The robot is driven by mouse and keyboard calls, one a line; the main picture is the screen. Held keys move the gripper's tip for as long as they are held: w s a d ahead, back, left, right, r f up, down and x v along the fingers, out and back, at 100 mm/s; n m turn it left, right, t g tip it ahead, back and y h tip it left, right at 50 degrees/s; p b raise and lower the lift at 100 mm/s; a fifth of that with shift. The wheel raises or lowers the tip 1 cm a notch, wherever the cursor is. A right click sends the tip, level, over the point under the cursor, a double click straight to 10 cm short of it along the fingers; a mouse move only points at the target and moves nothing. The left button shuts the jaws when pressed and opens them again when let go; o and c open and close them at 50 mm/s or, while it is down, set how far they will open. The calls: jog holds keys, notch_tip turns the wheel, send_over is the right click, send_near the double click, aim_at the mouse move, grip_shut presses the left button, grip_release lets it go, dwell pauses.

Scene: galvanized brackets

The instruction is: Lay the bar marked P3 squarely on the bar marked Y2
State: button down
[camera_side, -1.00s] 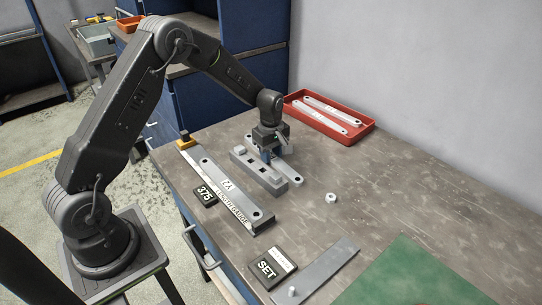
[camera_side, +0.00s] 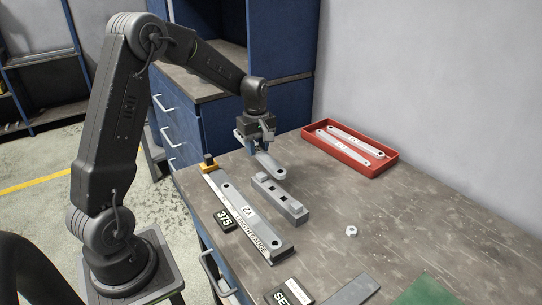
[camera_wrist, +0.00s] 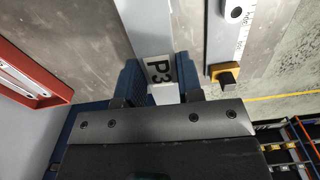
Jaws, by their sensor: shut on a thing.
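My gripper (camera_side: 256,146) is shut on the bar marked P3 (camera_side: 268,165), a flat grey bar with a hole at its free rounded end. In the wrist view, its P3 label (camera_wrist: 158,71) shows between the blue fingers (camera_wrist: 158,84). The bar appears held above the table, beyond the slotted block. The bar marked Y2 (camera_side: 231,194) lies along the length gauge (camera_side: 272,252), left of and in front of my gripper. Its Y2 label faces up. The gripped end of P3 is partly hidden by the fingers in the side view.
A grey slotted block (camera_side: 281,199) stands beside the gauge. The gauge has an orange and black stop (camera_side: 208,163) at its far end. A 375 plate (camera_side: 225,220) lies alongside. A red tray (camera_side: 372,169) holds pale bars. A nut (camera_side: 351,231) lies on open table to the right.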

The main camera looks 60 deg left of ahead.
send_over(248, 211)
jog(key=shift+n, duration=0.3)
jog(key=shift+f, duration=2.5)
jog(key=shift+f, duration=1.4)
dwell(0.4)
jog(key=c, duration=0.7)
grip_release()
jog(key=shift+r, duration=0.1)
jog(key=shift+r, duration=2.9)
